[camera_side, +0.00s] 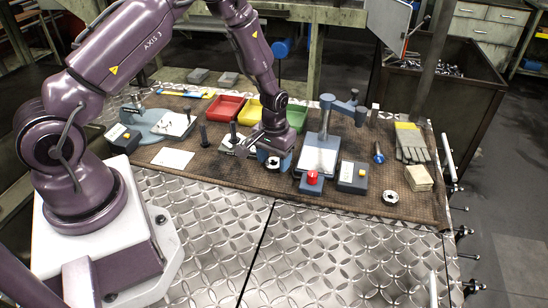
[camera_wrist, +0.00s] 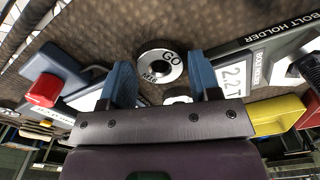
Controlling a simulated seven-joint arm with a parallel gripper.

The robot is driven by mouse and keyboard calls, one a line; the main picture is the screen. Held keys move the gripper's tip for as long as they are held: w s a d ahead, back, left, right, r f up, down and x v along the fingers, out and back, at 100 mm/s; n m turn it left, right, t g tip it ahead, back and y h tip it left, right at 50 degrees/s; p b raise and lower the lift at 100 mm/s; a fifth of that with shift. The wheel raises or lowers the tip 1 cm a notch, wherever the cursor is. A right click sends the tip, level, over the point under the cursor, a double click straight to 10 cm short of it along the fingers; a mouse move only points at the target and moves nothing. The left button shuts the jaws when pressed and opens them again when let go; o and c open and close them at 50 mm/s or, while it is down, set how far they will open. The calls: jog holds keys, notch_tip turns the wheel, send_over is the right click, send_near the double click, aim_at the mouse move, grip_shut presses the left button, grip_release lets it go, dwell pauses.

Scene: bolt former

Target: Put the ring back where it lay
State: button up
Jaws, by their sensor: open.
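A steel ring marked GO (camera_wrist: 160,67) lies flat on the brown mat in the wrist view, just beyond my fingertips and roughly between them. In the side view a ring (camera_side: 273,163) shows under my gripper (camera_side: 271,154), partly hidden by it. My gripper also shows in the wrist view (camera_wrist: 161,76), with its two blue fingers spread apart and nothing gripped. A second ring (camera_side: 390,197) lies flat on the mat near its front right. A pale round thing (camera_wrist: 178,100) between the fingers is mostly hidden by the gripper.
A blue-grey press (camera_side: 319,155) with a red knob (camera_side: 312,178) stands just right of my gripper. A dark box (camera_side: 352,177) stands beside it. The bolt holder (camera_wrist: 275,55) is close by in the wrist view. Red, yellow and green trays stand behind. Gloves (camera_side: 411,142) lie at right.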

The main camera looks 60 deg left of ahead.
jog(key=s+d+r+m+t, duration=0.1)
jog(key=s+d+r, duration=0.2)
jog(key=r, duration=1.1)
jog(key=s+d+r+m+t, duration=0.1)
jog(key=s+d+r+t, duration=0.15)
jog(key=r, duration=1.15)
jog(key=s+d+r+m+t, duration=0.1)
jog(key=s+r, duration=0.2)
jog(key=s, duration=0.4)
jog(key=s+d+r+m+t, duration=0.1)
jog(key=s+d+r+m, duration=0.1)
jog(key=s, duration=0.5)
jog(key=shift+d+r, duration=0.15)
jog(key=shift+r, duration=0.4)
